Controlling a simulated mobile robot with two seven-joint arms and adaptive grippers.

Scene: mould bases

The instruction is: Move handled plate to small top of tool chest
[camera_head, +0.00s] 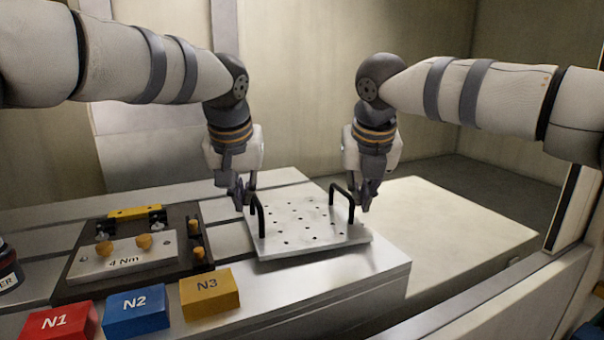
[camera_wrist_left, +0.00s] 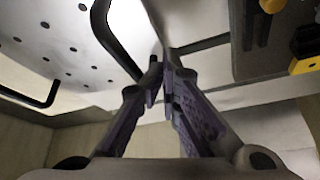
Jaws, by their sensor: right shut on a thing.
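The handled plate (camera_head: 305,232) is a light metal plate with rows of holes and two black handles. It is at the right end of the slotted metal table; I cannot tell whether it touches it. My right gripper (camera_head: 359,203) is shut at the plate's right handle (camera_head: 341,190). My left gripper (camera_head: 243,200) is beside the left handle (camera_head: 258,212). In the left wrist view its fingertips (camera_wrist_left: 161,68) are together and empty, with the black handle (camera_wrist_left: 103,35) apart from them. A lower pale top (camera_head: 450,225) lies to the right, possibly the tool chest.
Red N1 (camera_head: 62,322), blue N2 (camera_head: 136,312) and yellow N3 (camera_head: 209,293) blocks stand in front. The pale top is clear.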

